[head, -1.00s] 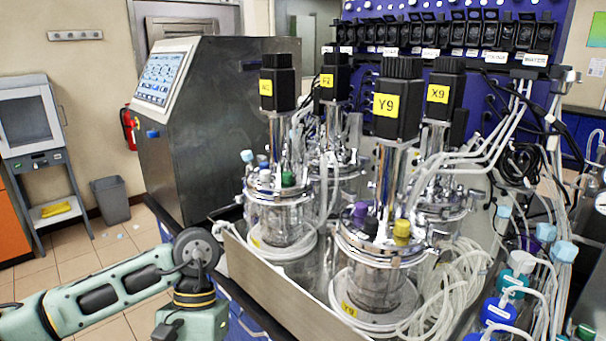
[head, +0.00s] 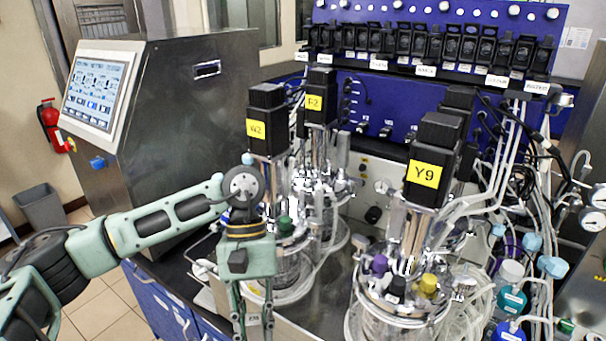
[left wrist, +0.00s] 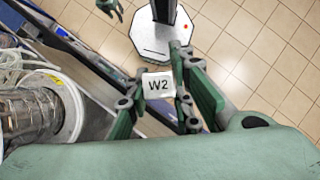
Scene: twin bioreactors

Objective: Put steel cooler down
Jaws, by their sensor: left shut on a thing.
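My left gripper (head: 252,326) points down at the bottom edge of the head view, left of the front left vessel. Its fingertips are cut off by the frame there. In the left wrist view the left gripper (left wrist: 158,103) is shut on the steel cooler (left wrist: 158,85), of which only a pale end marked W2 shows between the fingers. The rest of the held piece is hidden. My right gripper (left wrist: 108,9) shows small at the top edge of the left wrist view, far from the cooler, and its jaws are not clear.
The front left vessel (head: 293,270), under a motor labelled W2 (head: 266,130), stands close to my left gripper. Another vessel, under motor Y9 (head: 424,172), stands to its right with several tubes. A control cabinet (head: 190,110) stands behind my left arm. The tiled floor (left wrist: 245,70) is clear.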

